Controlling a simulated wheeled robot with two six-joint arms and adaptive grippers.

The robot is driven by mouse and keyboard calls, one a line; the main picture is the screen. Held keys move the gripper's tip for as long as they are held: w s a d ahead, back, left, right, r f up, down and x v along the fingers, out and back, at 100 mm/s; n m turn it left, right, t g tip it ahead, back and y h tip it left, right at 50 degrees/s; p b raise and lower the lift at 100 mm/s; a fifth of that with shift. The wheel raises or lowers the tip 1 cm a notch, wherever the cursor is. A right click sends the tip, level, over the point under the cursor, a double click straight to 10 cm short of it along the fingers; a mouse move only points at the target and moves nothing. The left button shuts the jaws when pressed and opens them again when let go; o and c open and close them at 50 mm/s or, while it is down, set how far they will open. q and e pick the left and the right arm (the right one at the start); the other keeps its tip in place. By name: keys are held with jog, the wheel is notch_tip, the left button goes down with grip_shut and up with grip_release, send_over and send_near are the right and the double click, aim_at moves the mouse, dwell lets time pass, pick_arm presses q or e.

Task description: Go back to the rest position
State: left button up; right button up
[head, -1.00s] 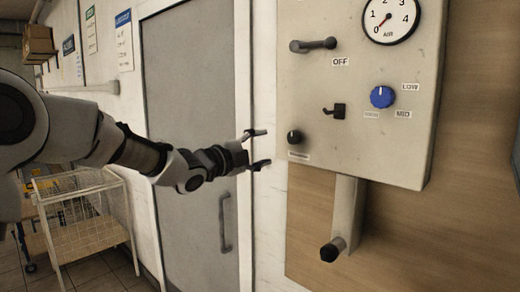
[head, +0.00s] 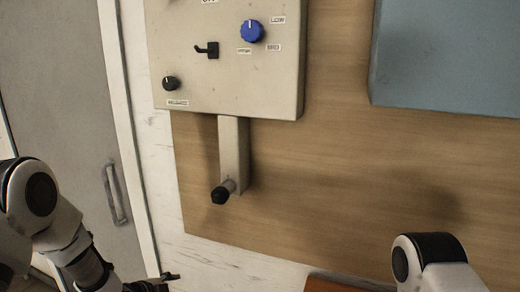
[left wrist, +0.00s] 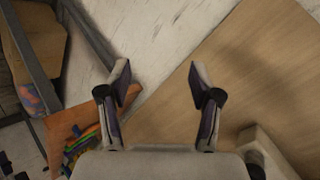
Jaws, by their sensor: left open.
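My left gripper (head: 165,282) is low in the head view, at the bottom edge left of centre, in front of the white wall and below the control panel. In the left wrist view my left gripper (left wrist: 159,72) has its two fingers spread apart with nothing between them. Part of my right arm shows at the bottom right of the head view, but its gripper is outside the frame.
The control panel (head: 225,88) has a blue knob (head: 252,31) and black knob (head: 170,83). A post with a black-tipped peg (head: 222,191) projects below it. A blue-grey box (head: 445,60) hangs right. An orange surface (left wrist: 66,128) bears colourful items. A grey door (head: 55,110) stands left.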

pick_arm(q)
jog(key=s+f+n+g+y+b, duration=0.25)
jog(key=s+f+n+g, duration=0.4)
jog(key=s+f, duration=1.65)
jog(key=s+a+r+n+g+y, duration=0.1)
jog(key=s+a+n+g+y, duration=0.1)
jog(key=s+n, duration=0.8)
jog(key=s, duration=0.4)
jog(key=shift+a+r, duration=0.15)
jog(key=shift+a, duration=0.05)
jog(key=shift+g, duration=0.25)
